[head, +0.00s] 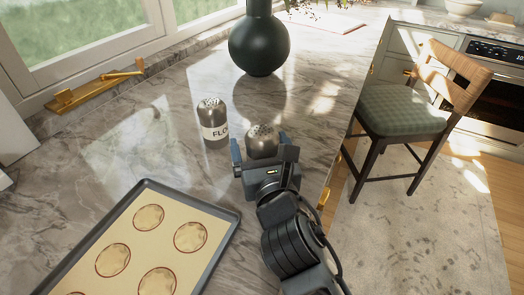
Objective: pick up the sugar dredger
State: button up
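A shaker with a perforated, domed metal top (263,140) stands on the marble counter, and I take it as the sugar dredger. Its label and most of its body are hidden behind my gripper. My gripper (262,150) has one finger on each side of it. I cannot tell whether the fingers touch it or stand slightly apart. A similar shaker (213,121) stands upright just to the left, with a white label reading "FLO" in the visible part.
A dark round vase (258,46) stands behind the shakers. A baking tray (224,228) with several round pastries lies at front left. The counter's right edge is close to my arm; a chair (405,108) stands beyond.

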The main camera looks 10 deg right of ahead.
jog(key=shift+w, duration=0.15)
jog(key=c, duration=1.1)
jog(key=shift+r, duration=0.1)
jog(key=shift+c, duration=0.2)
